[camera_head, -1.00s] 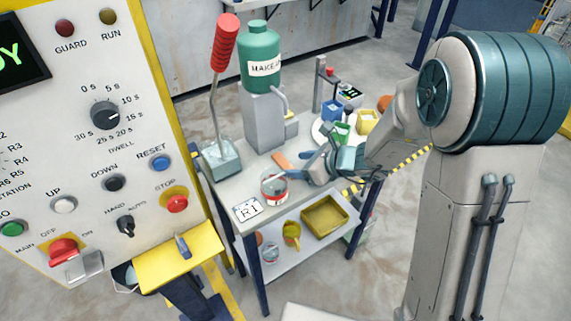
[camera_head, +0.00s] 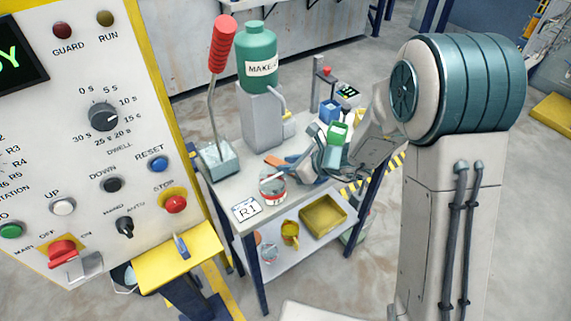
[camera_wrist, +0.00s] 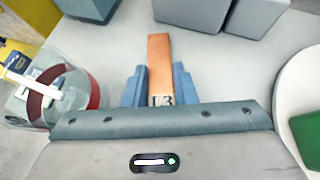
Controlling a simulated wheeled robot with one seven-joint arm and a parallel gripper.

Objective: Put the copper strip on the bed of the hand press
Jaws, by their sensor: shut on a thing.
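The copper strip (camera_wrist: 159,55) is a flat orange-brown bar with a dark mark at its near end. My gripper (camera_wrist: 159,88) is shut on that near end, with a blue finger on each side. The strip's far part points forward over the pale bench top. In the head view the strip (camera_head: 273,160) shows as a short orange piece beside my gripper (camera_head: 298,165). A red-handled lever on a pale teal base (camera_head: 219,158) stands at the bench's left corner. It looks like the hand press, but its bed is not clear.
A clear cup with a red band (camera_head: 272,187) stands close to my gripper on its near side. A green bottle (camera_head: 259,55) sits on a grey block behind. Blue and green containers (camera_head: 335,130) stand to the right. An R1 card (camera_head: 247,210) lies at the front.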

